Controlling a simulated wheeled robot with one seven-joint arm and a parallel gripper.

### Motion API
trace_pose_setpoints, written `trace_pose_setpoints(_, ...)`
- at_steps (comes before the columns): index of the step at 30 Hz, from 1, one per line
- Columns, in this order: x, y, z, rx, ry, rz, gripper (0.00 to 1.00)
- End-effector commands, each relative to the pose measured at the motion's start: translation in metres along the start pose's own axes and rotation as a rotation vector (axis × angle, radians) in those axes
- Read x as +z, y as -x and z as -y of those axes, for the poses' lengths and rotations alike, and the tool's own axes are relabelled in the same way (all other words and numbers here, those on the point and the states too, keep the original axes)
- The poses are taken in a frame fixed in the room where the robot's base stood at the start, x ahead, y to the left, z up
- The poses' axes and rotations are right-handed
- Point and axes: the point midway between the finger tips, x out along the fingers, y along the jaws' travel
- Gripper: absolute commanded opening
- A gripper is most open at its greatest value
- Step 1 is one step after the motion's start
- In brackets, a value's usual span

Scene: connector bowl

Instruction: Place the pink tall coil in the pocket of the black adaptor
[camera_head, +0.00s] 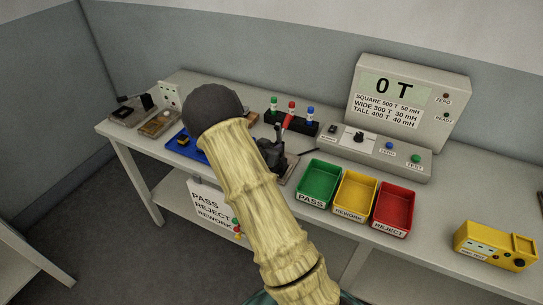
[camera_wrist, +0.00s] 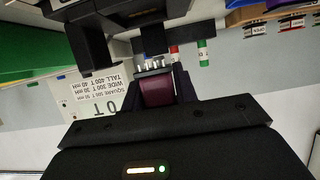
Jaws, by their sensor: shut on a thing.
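The dark pink coil (camera_wrist: 157,92) is between the two black fingers of my gripper (camera_wrist: 156,75) in the wrist view, with pale metal pins at its end. My gripper is shut on it. A black block (camera_wrist: 125,12) with a projecting arm, probably the black adaptor or its fixture, is at the top of the wrist view, apart from the coil. Its pocket cannot be made out.
Green (camera_head: 318,181), yellow (camera_head: 354,194) and red (camera_head: 394,208) bins stand right of my arm. A black rack (camera_head: 272,123) with coloured bottles and a large meter (camera_head: 408,100) reading 0 T are behind. A blue tray (camera_head: 181,144) is left. A yellow device (camera_head: 496,246) is far right.

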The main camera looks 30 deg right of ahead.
Motion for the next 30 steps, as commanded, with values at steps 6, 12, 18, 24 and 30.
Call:
trace_pose_setpoints(6, 0.002, -0.001, 0.001, -0.002, -0.002, -0.002, 0.02)
trace_pose_setpoints(12, 0.009, -0.003, 0.002, -0.002, 0.001, -0.001, 0.02)
trace_pose_setpoints(18, 0.034, -0.013, 0.001, -0.001, 0.003, 0.000, 0.02)
trace_pose_setpoints(24, 0.039, -0.016, 0.001, -0.002, -0.002, -0.002, 0.02)
trace_pose_setpoints(30, 0.041, -0.017, 0.001, -0.002, -0.001, -0.001, 0.02)
